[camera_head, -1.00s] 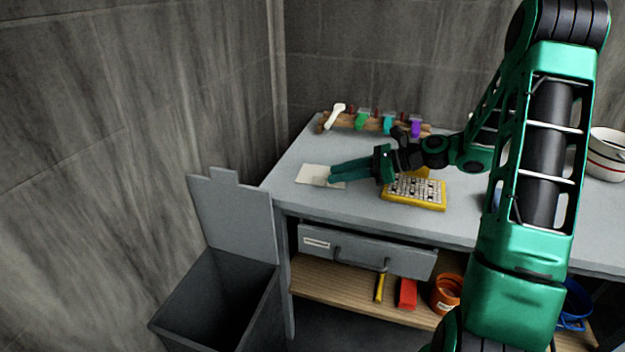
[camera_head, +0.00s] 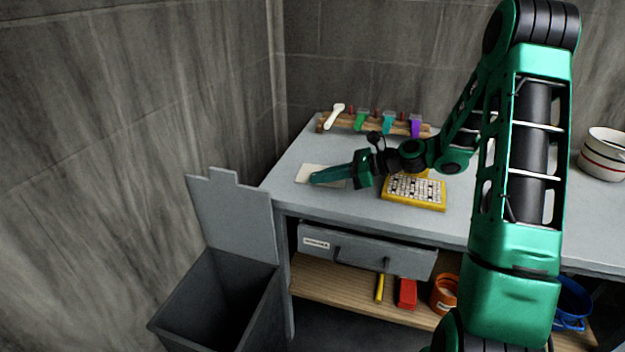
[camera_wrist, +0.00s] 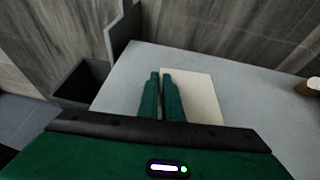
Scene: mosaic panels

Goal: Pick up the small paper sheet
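The small paper sheet (camera_head: 306,172) is a pale cream rectangle lying on the grey tabletop near its left end. My gripper (camera_head: 314,179) points left, its green fingers over the sheet and hiding part of it in the head view. In the wrist view, the sheet (camera_wrist: 200,95) extends to the right of my gripper (camera_wrist: 160,75), and the right finger overlaps its left edge. The two fingers are close together with a narrow gap between them. No paper shows gripped between them. Whether the fingertips touch the sheet cannot be told.
A yellow mosaic panel (camera_head: 415,206) lies right of the sheet. A wooden rack (camera_head: 346,124) with several coloured tools stands at the back. An open grey bin (camera_head: 219,264) is left of the table (camera_head: 300,205). A white bowl (camera_head: 603,166) stands far right.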

